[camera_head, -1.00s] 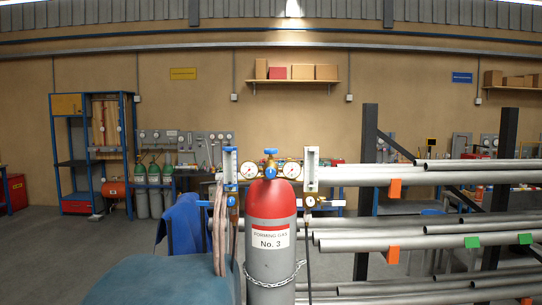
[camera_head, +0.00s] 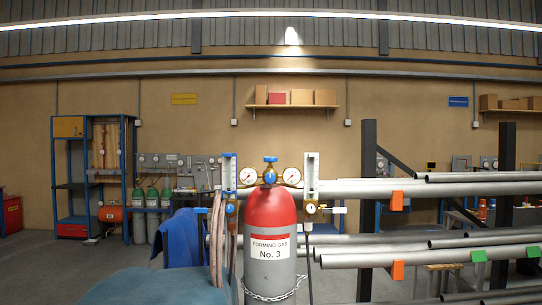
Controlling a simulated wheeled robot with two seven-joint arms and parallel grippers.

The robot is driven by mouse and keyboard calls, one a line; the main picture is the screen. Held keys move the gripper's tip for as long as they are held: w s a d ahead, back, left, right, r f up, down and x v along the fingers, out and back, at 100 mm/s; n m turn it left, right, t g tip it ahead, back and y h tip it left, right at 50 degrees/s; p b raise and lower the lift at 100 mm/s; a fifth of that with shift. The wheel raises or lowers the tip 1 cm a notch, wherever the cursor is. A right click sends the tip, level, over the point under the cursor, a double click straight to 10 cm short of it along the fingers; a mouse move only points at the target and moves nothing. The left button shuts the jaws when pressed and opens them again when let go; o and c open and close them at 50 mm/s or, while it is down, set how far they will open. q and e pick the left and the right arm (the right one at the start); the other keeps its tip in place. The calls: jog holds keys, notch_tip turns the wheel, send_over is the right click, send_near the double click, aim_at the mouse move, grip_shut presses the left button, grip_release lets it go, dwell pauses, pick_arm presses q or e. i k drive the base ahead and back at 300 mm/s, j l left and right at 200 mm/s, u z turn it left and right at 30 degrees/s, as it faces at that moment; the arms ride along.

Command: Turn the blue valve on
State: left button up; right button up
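A grey gas cylinder (camera_head: 270,225) with a red top and a label reading "Forming Gas No. 3" stands upright near the middle of the head view. On top of it is a brass regulator with a blue knob (camera_head: 270,159) above and a round dial gauge on each side. Upright flowmeter tubes flank the gauges. A smaller blue valve (camera_head: 230,208) sits below the left flowmeter, and a white-handled fitting (camera_head: 338,210) is below the right one. I cannot tell whether either blue part is turned on. Neither of my grippers is in view.
A chain (camera_head: 272,294) wraps the cylinder low down. Hoses (camera_head: 216,240) and a blue cloth-like item (camera_head: 183,238) are to its left. A pipe rack with a dark post (camera_head: 367,200) and long grey pipes (camera_head: 470,188) stands close on the right.

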aim_at(269, 160)
jog(key=i+l+z, duration=0.3)
jog(key=z, duration=0.2)
jog(key=i+l+z, duration=0.15)
jog(key=i+z, duration=0.3)
jog(key=k, duration=0.1)
